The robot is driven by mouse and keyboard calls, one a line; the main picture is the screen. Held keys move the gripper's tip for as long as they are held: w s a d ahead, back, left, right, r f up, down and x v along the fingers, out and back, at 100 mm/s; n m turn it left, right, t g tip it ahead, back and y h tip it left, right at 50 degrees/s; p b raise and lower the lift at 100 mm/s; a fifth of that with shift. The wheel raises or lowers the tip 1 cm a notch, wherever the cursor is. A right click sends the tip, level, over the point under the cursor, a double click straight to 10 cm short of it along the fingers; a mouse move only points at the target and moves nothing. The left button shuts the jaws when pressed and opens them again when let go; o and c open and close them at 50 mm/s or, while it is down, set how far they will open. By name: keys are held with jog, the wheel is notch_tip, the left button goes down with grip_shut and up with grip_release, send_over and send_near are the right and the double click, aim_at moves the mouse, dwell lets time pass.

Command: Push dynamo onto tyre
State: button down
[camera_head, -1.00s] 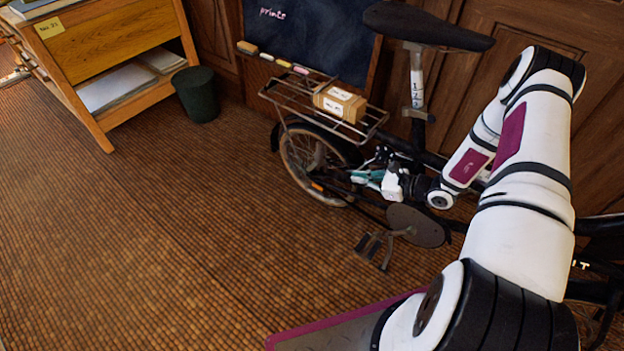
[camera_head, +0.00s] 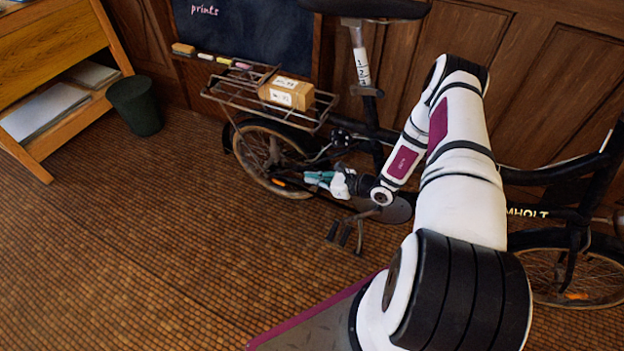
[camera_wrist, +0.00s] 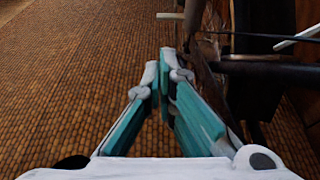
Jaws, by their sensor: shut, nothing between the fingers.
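The black bicycle's rear wheel, with its dark tyre (camera_head: 243,166), stands upright at the centre-left of the head view. A small dark and silver part (camera_head: 340,138) sits just right of the wheel's upper edge. It may be the dynamo, but it is too small to be sure. My gripper (camera_head: 308,178) is shut and empty, low beside the right part of the wheel, its teal fingers pointing left. In the wrist view my fingertips (camera_wrist: 165,62) are together, just left of dark bicycle parts. I cannot tell whether they touch anything; the dynamo is not clear there.
A rear rack (camera_head: 230,95) carrying a cardboard box (camera_head: 287,92) overhangs the wheel. A pedal (camera_head: 345,232) sticks out below my gripper. A chalkboard (camera_head: 250,40) and wood panelling stand behind. A bin (camera_head: 135,106) is at left. The floor in front is clear.

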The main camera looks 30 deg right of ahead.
jog(key=b+x, duration=0.5)
jog(key=x, duration=1.1)
jog(key=shift+w, duration=0.1)
jog(key=shift+a+r+m+g+y+p, duration=0.15)
jog(key=shift+r+m+g+y+p, duration=0.2)
jog(key=shift+r+m, duration=0.6)
jog(key=shift+r, duration=0.1)
